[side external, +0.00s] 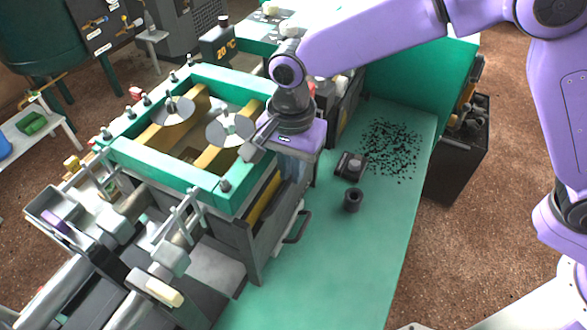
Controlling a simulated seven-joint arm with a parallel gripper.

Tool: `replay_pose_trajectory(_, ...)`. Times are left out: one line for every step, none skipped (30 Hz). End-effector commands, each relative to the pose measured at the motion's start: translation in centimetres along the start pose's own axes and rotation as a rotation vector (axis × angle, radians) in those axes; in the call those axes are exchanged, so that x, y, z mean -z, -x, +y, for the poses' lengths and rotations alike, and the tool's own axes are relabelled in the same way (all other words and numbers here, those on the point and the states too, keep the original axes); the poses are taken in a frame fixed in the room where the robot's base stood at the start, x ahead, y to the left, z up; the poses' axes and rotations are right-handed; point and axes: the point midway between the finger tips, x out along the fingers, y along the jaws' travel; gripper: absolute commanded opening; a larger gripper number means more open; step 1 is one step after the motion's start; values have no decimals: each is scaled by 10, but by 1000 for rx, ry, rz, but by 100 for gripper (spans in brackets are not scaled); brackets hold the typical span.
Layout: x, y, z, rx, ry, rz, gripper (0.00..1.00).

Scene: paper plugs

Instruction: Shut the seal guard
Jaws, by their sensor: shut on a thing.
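My gripper (292,168) points down at the right side of the green-framed machine (160,167), close against its right edge. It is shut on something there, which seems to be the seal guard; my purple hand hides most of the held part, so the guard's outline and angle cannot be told. Two round grey discs (228,130) and yellow-brown bars (217,157) sit inside the green frame, left of my gripper.
A dark ring (353,200), a small black device (351,166) and scattered black bits (392,148) lie on the green bench (345,265). A dark handle (298,227) juts from the machine's side. The bench front is clear.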

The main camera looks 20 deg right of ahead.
Motion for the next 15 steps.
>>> replay_pose_trajectory(0, 2, 2, -6, -2, 0, 0)
replay_pose_trajectory(0, 3, 2, -6, -2, 0, 0)
replay_pose_trajectory(0, 4, 2, -6, -2, 0, 0)
replay_pose_trajectory(0, 5, 2, -6, -2, 0, 0)
replay_pose_trajectory(0, 6, 2, -6, -2, 0, 0)
replay_pose_trajectory(0, 7, 2, -5, -2, 0, 0)
replay_pose_trajectory(0, 8, 2, -5, -2, 0, 0)
replay_pose_trajectory(0, 9, 2, -5, -2, 0, 0)
replay_pose_trajectory(0, 10, 2, -5, -1, 0, 0)
replay_pose_trajectory(0, 11, 2, -5, -1, 0, 0)
replay_pose_trajectory(0, 12, 2, -5, -1, 0, 0)
replay_pose_trajectory(0, 13, 2, -5, -1, 0, 0)
replay_pose_trajectory(0, 14, 2, -5, -1, 0, 0)
replay_pose_trajectory(0, 15, 2, -5, -1, 0, 0)
replay_pose_trajectory(0, 16, 2, -5, -1, 0, 0)
